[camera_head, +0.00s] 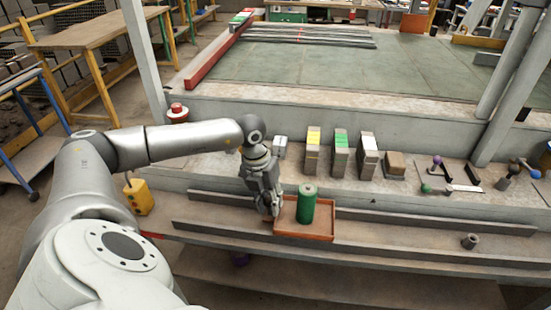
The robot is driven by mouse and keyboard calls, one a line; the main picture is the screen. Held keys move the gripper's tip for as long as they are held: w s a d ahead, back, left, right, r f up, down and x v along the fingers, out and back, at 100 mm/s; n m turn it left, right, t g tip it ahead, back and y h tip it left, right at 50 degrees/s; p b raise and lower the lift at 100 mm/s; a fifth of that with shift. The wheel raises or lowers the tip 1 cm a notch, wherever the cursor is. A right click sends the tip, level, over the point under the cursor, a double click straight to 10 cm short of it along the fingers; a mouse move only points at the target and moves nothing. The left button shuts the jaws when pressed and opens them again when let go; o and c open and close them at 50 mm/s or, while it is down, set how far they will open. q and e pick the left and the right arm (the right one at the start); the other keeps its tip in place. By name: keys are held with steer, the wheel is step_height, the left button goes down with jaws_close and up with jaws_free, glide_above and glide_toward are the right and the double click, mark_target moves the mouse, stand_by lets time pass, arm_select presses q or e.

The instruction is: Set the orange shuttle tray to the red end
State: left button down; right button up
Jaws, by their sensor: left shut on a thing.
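The orange shuttle tray (322,238) sits between two long rails on the near bench, left of the rails' middle. A green cylinder (307,204) stands upright in it. My left gripper (271,213) reaches down at the tray's left side and is shut on that edge; the fingertips are partly hidden. A red mark (152,235) shows at the left end of the rails, some distance left of the tray. My right gripper is not in view.
Behind stand several colour-topped block stacks (341,155) and jointed coloured rods (450,180). A yellow box (138,196) stands at left. The channel left of the tray looks clear.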

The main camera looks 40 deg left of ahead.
arm_select(q)
steer(key=shift+a+r, duration=0.1)
steer(key=shift+a, duration=0.2)
steer(key=c, duration=1.1)
jaws_free()
steer(key=shift+s, duration=0.1)
steer(key=shift+c, duration=0.2)
step_height(320, 180, up, 12)
steer(key=a, duration=0.2)
steer(key=shift+s, duration=0.45)
